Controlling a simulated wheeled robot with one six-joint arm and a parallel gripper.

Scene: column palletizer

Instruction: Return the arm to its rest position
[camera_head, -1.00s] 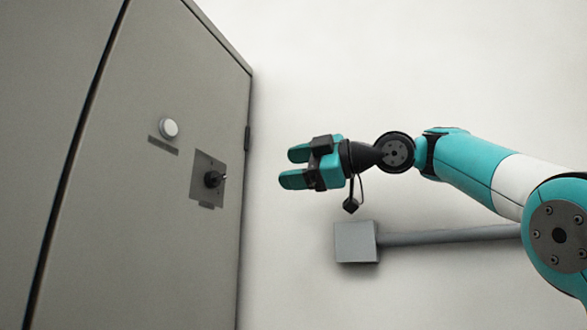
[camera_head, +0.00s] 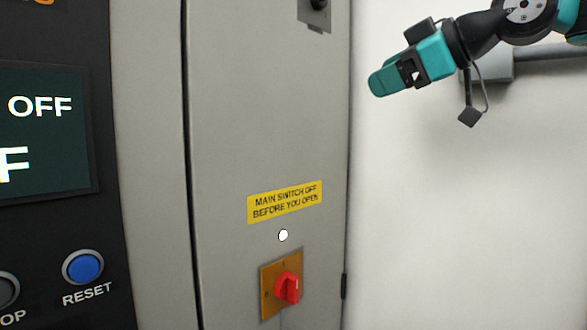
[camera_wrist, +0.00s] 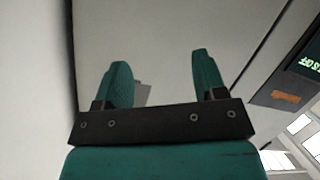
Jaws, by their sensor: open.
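My gripper (camera_head: 384,82) is at the upper right in the head view, in front of the white wall and to the right of the grey cabinet. It points left and slightly down, apart from the cabinet face. In the wrist view its two teal fingers (camera_wrist: 163,75) stand apart with nothing between them, a pale grey surface behind. My arm reaches in from the upper right corner.
The grey cabinet (camera_head: 225,120) carries a yellow warning label (camera_head: 285,202), a white round lamp (camera_head: 283,235) and a red rotary switch (camera_head: 288,288). A dark panel at left has a screen (camera_head: 45,140) and a blue RESET button (camera_head: 83,267).

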